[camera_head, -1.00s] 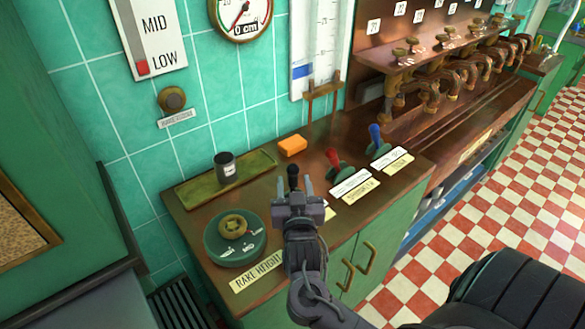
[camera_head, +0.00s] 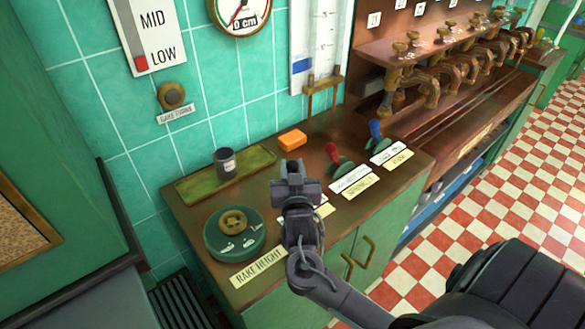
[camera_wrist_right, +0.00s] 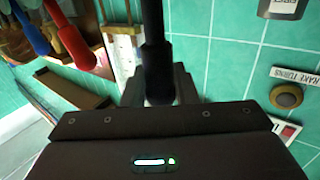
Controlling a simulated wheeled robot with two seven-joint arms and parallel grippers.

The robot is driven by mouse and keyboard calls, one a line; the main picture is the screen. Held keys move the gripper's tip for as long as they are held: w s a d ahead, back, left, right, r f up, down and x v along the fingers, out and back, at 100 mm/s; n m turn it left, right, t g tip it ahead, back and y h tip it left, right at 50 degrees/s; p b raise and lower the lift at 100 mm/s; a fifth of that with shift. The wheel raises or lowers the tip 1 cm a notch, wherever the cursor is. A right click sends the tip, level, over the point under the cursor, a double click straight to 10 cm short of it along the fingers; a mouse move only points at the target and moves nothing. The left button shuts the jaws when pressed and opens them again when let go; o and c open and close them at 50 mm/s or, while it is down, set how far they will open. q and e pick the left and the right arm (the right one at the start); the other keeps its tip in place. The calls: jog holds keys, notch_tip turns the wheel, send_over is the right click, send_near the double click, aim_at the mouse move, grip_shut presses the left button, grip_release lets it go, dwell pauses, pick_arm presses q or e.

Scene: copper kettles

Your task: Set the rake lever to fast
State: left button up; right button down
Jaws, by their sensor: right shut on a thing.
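The rake lever shows in the right wrist view as a black rod with a thicker grip (camera_wrist_right: 155,60), running down between the fingers. My right gripper (camera_head: 292,168) is shut on this black lever above the brown counter; its fingers also show in the right wrist view (camera_wrist_right: 158,88). In the head view the gripper hides the lever, its base and part of the white label plate (camera_head: 325,209) beside it, so I cannot read the lever's setting. My left gripper is not in view.
To the right stand a red lever (camera_head: 332,153) and a blue lever (camera_head: 375,130) with label plates. The green rake height dial (camera_head: 234,243) is at the left. A dark cup (camera_head: 225,163) on a green tray and an orange block (camera_head: 292,140) sit behind.

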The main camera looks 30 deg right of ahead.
jog(key=d+m+g+y+p, duration=0.1)
jog(key=d+m+p, duration=0.1)
jog(key=d+f+m+g+y+p, duration=0.1)
jog(key=d+m+p, duration=0.1)
jog(key=d, duration=0.1)
jog(key=shift+w, duration=0.2)
dwell(0.3)
jog(key=c, duration=1.2)
grip_release()
jog(key=shift+f, duration=0.1)
